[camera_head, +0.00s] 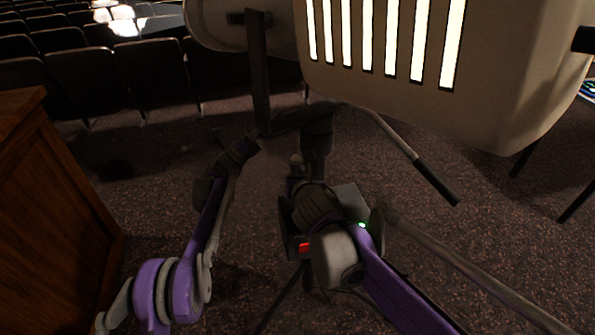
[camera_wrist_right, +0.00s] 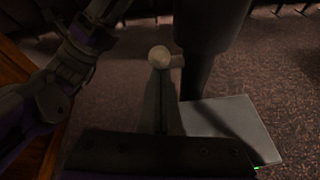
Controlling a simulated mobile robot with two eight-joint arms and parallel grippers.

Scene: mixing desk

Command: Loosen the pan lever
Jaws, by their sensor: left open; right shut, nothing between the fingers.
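The pan lever shows in the right wrist view as a pale round knob (camera_wrist_right: 159,57) on a short stem beside the dark post (camera_wrist_right: 202,75). In the head view a small knob (camera_head: 296,159) shows at the left side of the post (camera_head: 317,145), under the lamp's yoke. My right gripper (camera_wrist_right: 161,82) is shut and empty, its fingertips right at the knob; I cannot tell whether they touch it. My left gripper (camera_head: 252,145) is open and empty, close to the lower corner of the yoke (camera_head: 261,90); contact is unclear.
The big spotlight (camera_head: 510,100) with glowing slots hangs over the post. A bar with a black grip (camera_head: 437,182) sticks out to the right. A wooden cabinet (camera_head: 50,190) stands at the left. Seat rows (camera_head: 120,75) fill the back. Carpet (camera_head: 510,230) lies open at right.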

